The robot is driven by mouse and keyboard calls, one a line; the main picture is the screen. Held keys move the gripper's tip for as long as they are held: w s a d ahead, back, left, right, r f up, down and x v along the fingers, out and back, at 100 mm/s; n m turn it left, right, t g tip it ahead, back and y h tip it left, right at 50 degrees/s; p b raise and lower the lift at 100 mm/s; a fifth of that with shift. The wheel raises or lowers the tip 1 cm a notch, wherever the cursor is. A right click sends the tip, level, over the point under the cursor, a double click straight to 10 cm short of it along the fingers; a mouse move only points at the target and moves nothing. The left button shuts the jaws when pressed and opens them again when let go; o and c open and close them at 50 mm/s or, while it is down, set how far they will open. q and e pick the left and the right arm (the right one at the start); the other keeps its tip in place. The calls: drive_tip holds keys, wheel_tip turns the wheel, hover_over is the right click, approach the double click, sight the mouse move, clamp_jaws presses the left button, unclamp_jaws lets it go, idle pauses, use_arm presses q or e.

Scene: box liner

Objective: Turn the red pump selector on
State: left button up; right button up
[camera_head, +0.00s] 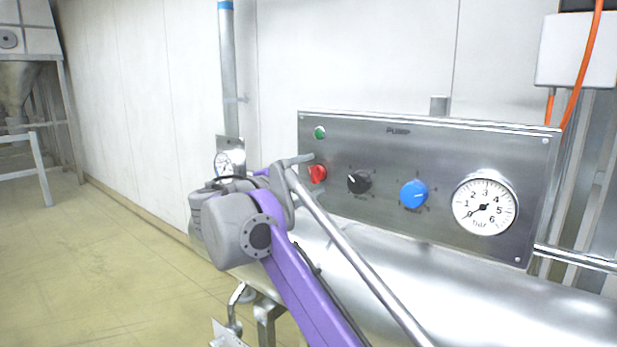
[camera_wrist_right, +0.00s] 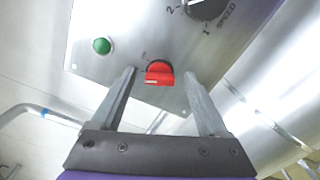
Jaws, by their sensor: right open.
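The red pump selector (camera_head: 317,173) is a small red knob at the left of the steel panel marked PUMP (camera_head: 440,150), below a green round button (camera_head: 320,132). My right gripper (camera_wrist_right: 160,85) is open, with one finger on each side of the selector, and a gap shows at both sides. In the head view my right gripper (camera_head: 300,166) is beside the selector, partly hidden by its own arm. My left gripper is not in view.
A black speed knob (camera_head: 359,182), a blue knob (camera_head: 413,194) and a pressure gauge (camera_head: 484,206) sit to the right on the panel. A second gauge (camera_head: 224,164) is at the left. A shiny steel cylinder (camera_head: 480,295) lies below. An orange cable (camera_head: 583,65) hangs at right.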

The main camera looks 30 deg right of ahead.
clamp_jaws()
idle(0.3)
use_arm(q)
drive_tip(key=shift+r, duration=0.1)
use_arm(e)
drive_tip(key=shift+r+m+p, duration=0.15)
drive_tip(key=shift+m+p, duration=0.75)
drive_tip(key=shift+m, duration=0.1)
drive_tip(key=m+p, duration=0.4)
drive_tip(key=m, duration=0.1)
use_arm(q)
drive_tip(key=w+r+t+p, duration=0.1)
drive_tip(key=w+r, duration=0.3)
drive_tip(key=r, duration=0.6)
use_arm(e)
drive_tip(key=shift+f+m, duration=0.2)
drive_tip(key=shift+m, duration=0.9)
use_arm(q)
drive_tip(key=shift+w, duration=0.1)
